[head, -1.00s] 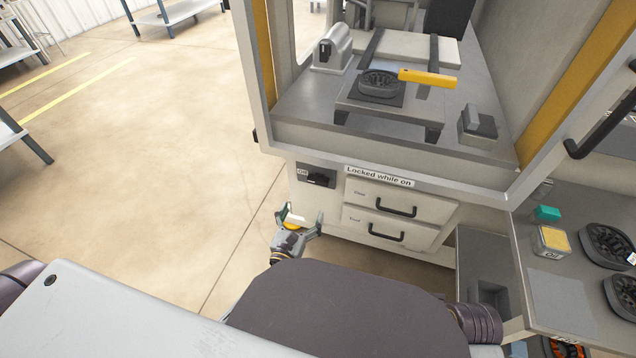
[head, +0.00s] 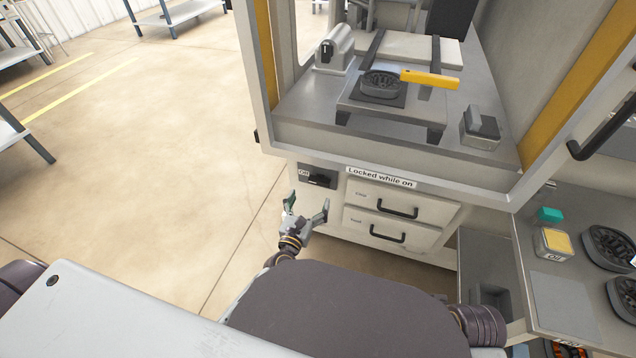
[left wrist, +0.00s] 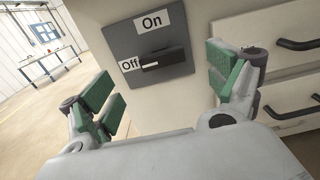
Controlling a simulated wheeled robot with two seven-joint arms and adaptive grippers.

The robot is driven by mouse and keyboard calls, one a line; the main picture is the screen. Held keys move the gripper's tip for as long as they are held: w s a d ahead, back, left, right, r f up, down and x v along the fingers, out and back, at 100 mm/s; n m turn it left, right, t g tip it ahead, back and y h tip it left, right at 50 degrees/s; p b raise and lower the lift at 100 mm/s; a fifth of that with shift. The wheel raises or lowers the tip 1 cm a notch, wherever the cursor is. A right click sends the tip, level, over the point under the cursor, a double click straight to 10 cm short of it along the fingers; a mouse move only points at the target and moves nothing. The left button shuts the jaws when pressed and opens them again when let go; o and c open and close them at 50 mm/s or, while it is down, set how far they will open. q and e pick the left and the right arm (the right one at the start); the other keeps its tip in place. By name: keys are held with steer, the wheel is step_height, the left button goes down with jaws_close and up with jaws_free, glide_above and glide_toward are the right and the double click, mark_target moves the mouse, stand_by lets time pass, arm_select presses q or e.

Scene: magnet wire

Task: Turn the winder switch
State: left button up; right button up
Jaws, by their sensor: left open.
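The winder switch (head: 318,179) is a black handle on a dark grey plate, low on the front of the winder cabinet. In the left wrist view its handle (left wrist: 162,60) lies horizontal, beside the "Off" label (left wrist: 130,65), with the "On" label (left wrist: 152,22) above. My left gripper (head: 309,205) is open in front of and just below the plate in the head view. In the left wrist view its green-padded fingers (left wrist: 165,85) are spread wide either side of the handle, apart from it and empty. My right gripper is not in view.
Two drawers with black handles (head: 397,209) sit right of the switch, under a "Locked while on" label (head: 381,177). The open winder enclosure (head: 300,140) is above. A side table (head: 560,297) with coils stands at right.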

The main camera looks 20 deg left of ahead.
mark_target(318, 181)
arm_select(q)
steer(key=shift+w+d+b, duration=0.15)
steer(key=shift+w+b, duration=0.15)
steer(key=shift+w, duration=4)
steer(key=c, duration=1)
